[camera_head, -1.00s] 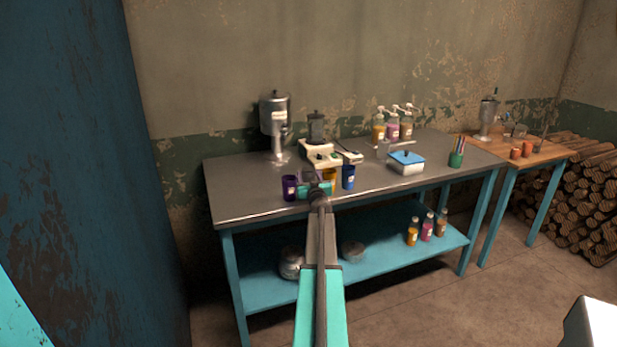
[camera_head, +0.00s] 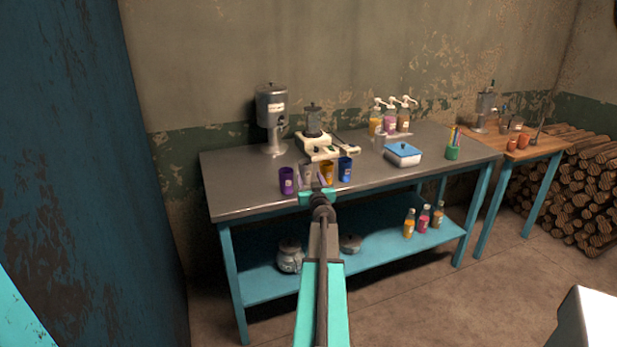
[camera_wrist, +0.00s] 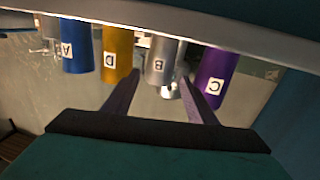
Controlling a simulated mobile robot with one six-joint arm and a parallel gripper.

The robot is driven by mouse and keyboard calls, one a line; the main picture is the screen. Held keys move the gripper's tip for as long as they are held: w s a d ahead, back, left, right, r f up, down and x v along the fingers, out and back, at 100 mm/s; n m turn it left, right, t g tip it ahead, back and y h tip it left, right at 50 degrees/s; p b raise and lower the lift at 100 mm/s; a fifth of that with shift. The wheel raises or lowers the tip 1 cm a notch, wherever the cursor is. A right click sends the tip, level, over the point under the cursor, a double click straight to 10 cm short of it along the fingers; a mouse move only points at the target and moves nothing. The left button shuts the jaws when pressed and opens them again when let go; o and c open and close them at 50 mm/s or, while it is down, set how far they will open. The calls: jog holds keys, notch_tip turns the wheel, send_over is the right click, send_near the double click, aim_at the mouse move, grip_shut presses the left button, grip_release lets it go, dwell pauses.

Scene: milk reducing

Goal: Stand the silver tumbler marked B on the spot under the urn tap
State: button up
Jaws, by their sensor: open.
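The silver tumbler marked B (camera_wrist: 160,60) stands between the orange and purple tumblers and appears upside down in the wrist view. In the head view the silver tumbler (camera_head: 306,170) is partly hidden by my gripper. My gripper (camera_wrist: 160,79) is open and empty, its fingertips pointing at tumbler B from the table's front side, one to each side of it in the picture. In the head view my gripper (camera_head: 311,182) is at the front edge. The steel urn (camera_head: 271,105) stands at the back left, its tap (camera_head: 282,130) facing front. I cannot make out the spot beneath.
Purple tumbler C (camera_head: 287,181), orange tumbler D (camera_head: 327,172) and blue tumbler A (camera_head: 345,169) flank B closely. A grinder-like appliance (camera_head: 314,143) and white scale stand behind. A blue-lidded box (camera_head: 403,154) is right. The grey tabletop (camera_head: 235,187) is clear at left.

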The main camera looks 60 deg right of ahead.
jog(key=shift+v, duration=1.15)
jog(key=shift+c, duration=0.2)
